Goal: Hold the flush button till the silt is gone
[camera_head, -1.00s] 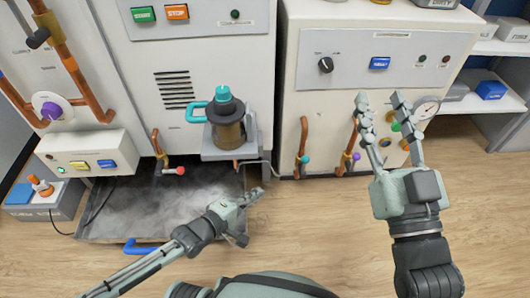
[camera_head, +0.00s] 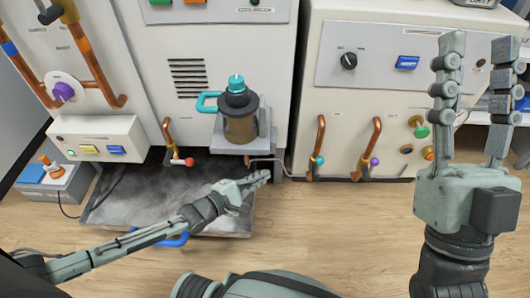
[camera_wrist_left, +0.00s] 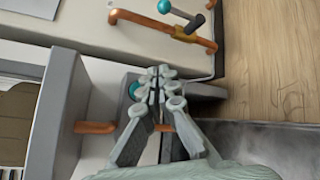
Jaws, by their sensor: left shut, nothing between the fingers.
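My left gripper (camera_head: 264,177) is shut and empty, low in front of the left cabinet, below the shelf that holds a canister. In the left wrist view, its fingertips (camera_wrist_left: 162,74) are at a dark block with a round teal part (camera_wrist_left: 134,90), possibly the flush button. The fingers partly cover it; I cannot tell whether they touch. The floor tray (camera_head: 100,222) is dark grey, with pale, silt-like patches (camera_head: 150,190) inside. My right gripper (camera_head: 478,48) is open and empty, raised in front of the right cabinet.
A canister with a teal handle (camera_head: 238,118) stands on the shelf. A copper pipe with a red knob (camera_head: 181,160) hangs over the tray. A box with yellow and blue buttons (camera_head: 92,138) is at left. Wooden floor (camera_head: 345,225) is clear at right.

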